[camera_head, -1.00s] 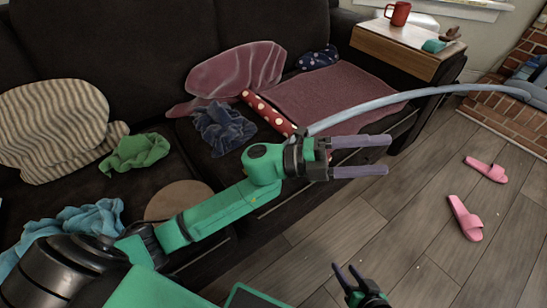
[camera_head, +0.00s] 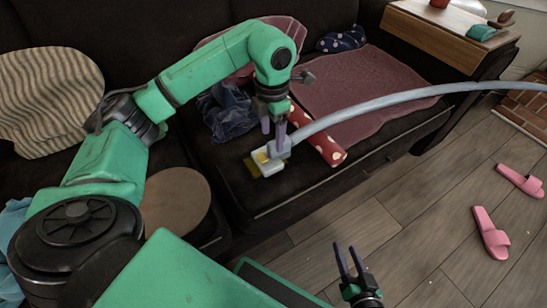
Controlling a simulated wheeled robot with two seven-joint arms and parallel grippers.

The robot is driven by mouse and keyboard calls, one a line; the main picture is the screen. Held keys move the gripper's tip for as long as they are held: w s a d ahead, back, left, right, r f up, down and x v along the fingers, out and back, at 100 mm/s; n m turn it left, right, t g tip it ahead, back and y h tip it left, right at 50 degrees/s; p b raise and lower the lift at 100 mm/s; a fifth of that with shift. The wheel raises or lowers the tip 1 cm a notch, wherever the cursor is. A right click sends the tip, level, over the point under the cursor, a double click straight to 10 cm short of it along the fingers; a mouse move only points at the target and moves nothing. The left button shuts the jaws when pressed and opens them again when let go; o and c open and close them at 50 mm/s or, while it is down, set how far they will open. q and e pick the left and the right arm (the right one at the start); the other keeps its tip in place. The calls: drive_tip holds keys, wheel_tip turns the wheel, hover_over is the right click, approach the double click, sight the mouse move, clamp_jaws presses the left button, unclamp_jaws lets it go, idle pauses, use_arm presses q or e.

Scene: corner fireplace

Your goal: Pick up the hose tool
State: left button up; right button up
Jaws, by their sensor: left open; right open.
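The hose tool (camera_head: 268,163) lies on the dark sofa seat, a pale grey and white head with a yellowish part at its lower left. Its long grey-blue hose (camera_head: 390,101) arcs up to the right and leaves the picture. My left gripper (camera_head: 273,138) points down at the tool's neck, its purple fingers at the tool where the hose joins. Its jaws are open; whether the fingers touch the tool I cannot tell. My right gripper (camera_head: 350,262) is low in the picture, open and empty, over the floor in front of the sofa.
A red polka-dot roll (camera_head: 325,146) lies under the hose, right beside the tool. A blue cloth (camera_head: 228,112) and a round brown disc (camera_head: 176,201) are on the left. Pink slippers (camera_head: 490,232) lie on the open wooden floor. A wooden tray (camera_head: 440,31) sits on the armrest.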

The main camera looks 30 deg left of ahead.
sight(271, 144)
use_arm(q)
drive_tip(key=f+b, duration=0.1)
drive_tip(key=f, duration=0.1)
drive_tip(key=f+b, duration=0.1)
drive_tip(key=f, duration=0.1)
drive_tip(key=shift+a+f, duration=0.2)
drive_tip(key=shift+f, duration=0.45)
drive_tip(key=shift+r, duration=0.1)
clamp_jaws()
